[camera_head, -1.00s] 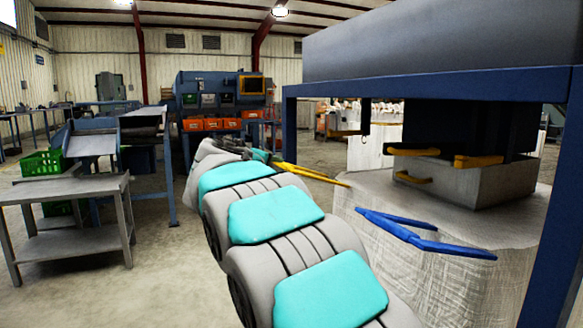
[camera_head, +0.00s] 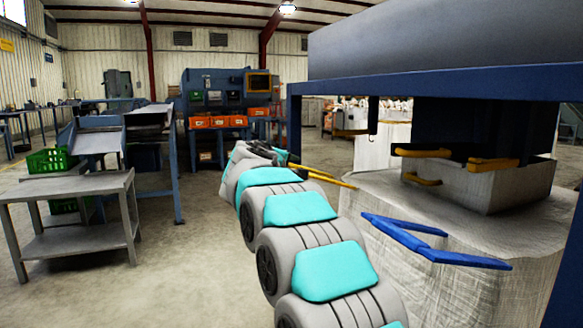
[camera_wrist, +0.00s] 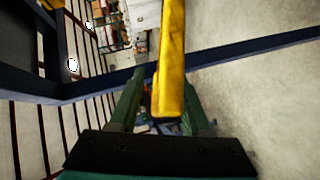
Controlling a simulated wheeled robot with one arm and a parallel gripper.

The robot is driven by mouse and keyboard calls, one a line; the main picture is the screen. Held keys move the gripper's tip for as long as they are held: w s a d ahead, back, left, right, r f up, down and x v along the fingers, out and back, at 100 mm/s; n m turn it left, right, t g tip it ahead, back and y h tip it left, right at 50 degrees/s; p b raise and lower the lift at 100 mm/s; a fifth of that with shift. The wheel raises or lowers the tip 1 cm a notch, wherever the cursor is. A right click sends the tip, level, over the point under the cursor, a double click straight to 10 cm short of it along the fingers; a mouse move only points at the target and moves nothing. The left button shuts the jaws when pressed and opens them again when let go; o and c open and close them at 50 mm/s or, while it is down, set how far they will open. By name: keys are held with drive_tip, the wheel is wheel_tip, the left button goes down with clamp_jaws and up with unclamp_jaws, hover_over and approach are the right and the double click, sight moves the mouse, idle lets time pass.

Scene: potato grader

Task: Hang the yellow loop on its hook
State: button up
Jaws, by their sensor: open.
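The yellow loop (camera_head: 325,178) sticks out as a narrow two-strand strap at the near left corner of a large white bag (camera_head: 400,250). My gripper (camera_head: 283,158) is at the loop's left end, partly hidden behind my arm. In the wrist view the yellow loop (camera_wrist: 170,60) runs between the two green fingers of my gripper (camera_wrist: 158,112), which stand apart. I cannot tell whether it touches either finger. Yellow parts (camera_head: 493,164) show under the machine above the bag; I cannot tell which is the loop's hook.
A blue loop (camera_head: 435,242) juts out at the bag's near side. A blue frame (camera_head: 440,90) with a grey housing stands over the bag, its posts close to my arm. A grey metal table (camera_head: 75,185) stands at left. Open floor lies between.

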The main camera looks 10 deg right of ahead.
drive_tip(key=shift+c, duration=0.4)
clamp_jaws()
idle(1.0)
